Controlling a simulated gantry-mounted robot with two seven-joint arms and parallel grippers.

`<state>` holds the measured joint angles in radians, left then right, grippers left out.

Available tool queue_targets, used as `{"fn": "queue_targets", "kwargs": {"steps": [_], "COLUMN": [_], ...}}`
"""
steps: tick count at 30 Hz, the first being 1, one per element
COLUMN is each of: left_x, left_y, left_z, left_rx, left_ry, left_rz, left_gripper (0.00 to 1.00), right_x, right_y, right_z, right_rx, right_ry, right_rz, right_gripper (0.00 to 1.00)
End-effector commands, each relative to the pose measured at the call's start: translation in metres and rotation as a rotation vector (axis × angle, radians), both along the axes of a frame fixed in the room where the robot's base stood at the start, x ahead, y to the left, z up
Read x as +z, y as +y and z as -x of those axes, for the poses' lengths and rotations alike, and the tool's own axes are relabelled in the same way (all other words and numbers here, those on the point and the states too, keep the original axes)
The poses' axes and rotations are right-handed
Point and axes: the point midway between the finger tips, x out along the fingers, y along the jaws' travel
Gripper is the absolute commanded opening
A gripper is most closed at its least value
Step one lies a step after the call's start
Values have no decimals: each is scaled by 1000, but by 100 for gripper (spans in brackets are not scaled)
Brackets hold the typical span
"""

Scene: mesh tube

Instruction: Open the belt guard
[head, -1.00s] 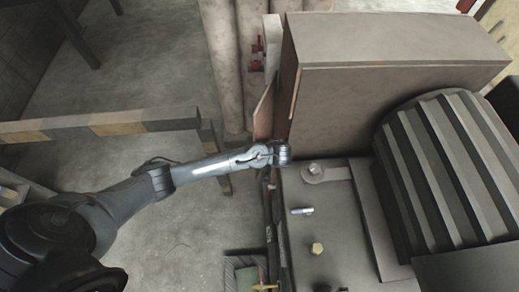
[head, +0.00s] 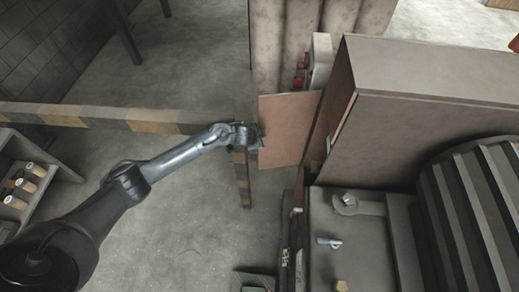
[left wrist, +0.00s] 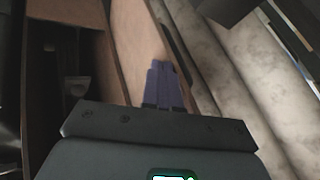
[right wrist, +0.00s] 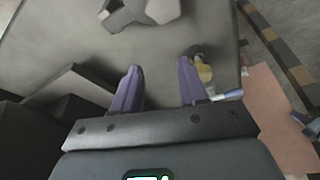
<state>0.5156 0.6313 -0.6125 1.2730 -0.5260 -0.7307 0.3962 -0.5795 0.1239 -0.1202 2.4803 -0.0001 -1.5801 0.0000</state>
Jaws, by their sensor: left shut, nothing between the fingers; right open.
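The belt guard is a large brown-grey box (head: 430,75) at the upper right of the head view. Its flat reddish-brown door (head: 287,128) stands swung out to the left from the box's left side. My left gripper (head: 259,136) is shut and empty at the door's free left edge, seemingly touching it. In the left wrist view, its closed purple fingers (left wrist: 163,80) lie against or just in front of the brown panel (left wrist: 135,45); exact contact is unclear. My right gripper (right wrist: 160,82) is open and empty above a grey machine top. The door also shows in the right wrist view (right wrist: 280,125).
A ribbed grey motor housing (head: 475,195) stands right of the machine top. A yellow bolt (head: 341,286) and a small light-tipped handle (head: 329,242) stick up from it. A striped barrier (head: 150,122) crosses behind my left arm. Large pipes (head: 280,45) rise behind the door.

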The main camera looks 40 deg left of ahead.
Motion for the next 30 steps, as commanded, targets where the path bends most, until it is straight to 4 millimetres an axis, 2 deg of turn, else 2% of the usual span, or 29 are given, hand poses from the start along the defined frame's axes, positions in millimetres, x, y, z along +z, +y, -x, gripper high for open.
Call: {"fn": "queue_targets", "kwargs": {"steps": [1, 6, 12, 30], "left_x": [-3, -4, -2, 0], "left_y": [8, 24, 35, 40], "left_z": [-7, -24, -38, -45], "left_rx": [-31, -142, -226, -269], "left_ry": [-2, -2, -2, 1], "left_rz": [0, 0, 2, 0], "left_gripper": [0, 0, 0, 0], "right_x": [-9, -23, -35, -38], "right_y": [0, 0, 0, 2], "right_z": [0, 0, 1, 0], "right_rx": [1, 2, 1, -5], "right_ry": [1, 2, 2, 2], "right_rz": [1, 2, 1, -8], "right_gripper": [43, 43, 43, 43]}}
